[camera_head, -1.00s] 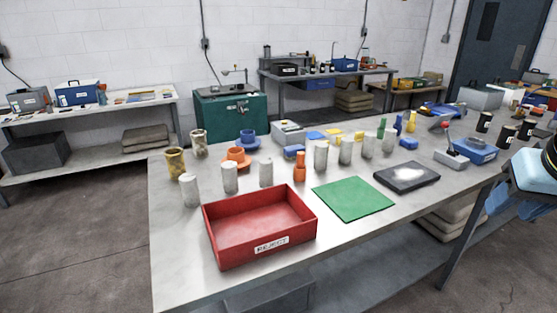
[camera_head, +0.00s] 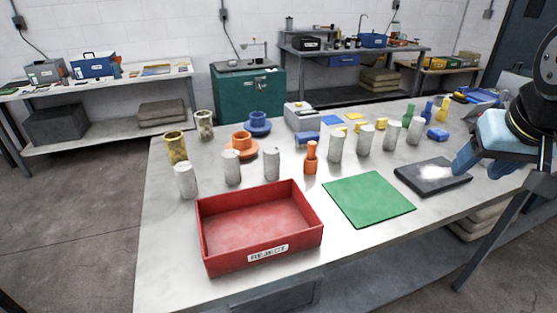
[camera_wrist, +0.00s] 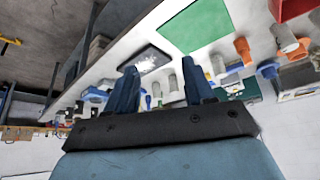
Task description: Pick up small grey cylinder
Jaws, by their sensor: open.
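Several light grey cylinders of similar size stand upright on the table: one at the left (camera_head: 185,180), two behind the red tray (camera_head: 232,167) (camera_head: 272,165), and a row further right (camera_head: 336,148) (camera_head: 363,139) (camera_head: 392,137) (camera_head: 414,130). I cannot tell which is the small one meant. My gripper (camera_head: 466,162) is at the right, over or near the dark pad, apart from the cylinders. In the wrist view my gripper (camera_wrist: 160,66) has its two blue fingers spread, open and empty. Pale cylinders (camera_wrist: 172,83) show beyond the fingers there, in a tilted, inverted view.
The red REJECT tray (camera_head: 203,232) stands at the table's front, with a green mat (camera_head: 345,208) right of it. A dark pad (camera_head: 415,182) lies further right. An orange bottle-like piece (camera_head: 311,160), orange cup (camera_head: 242,142) and brass cylinders (camera_head: 176,147) stand near the grey ones.

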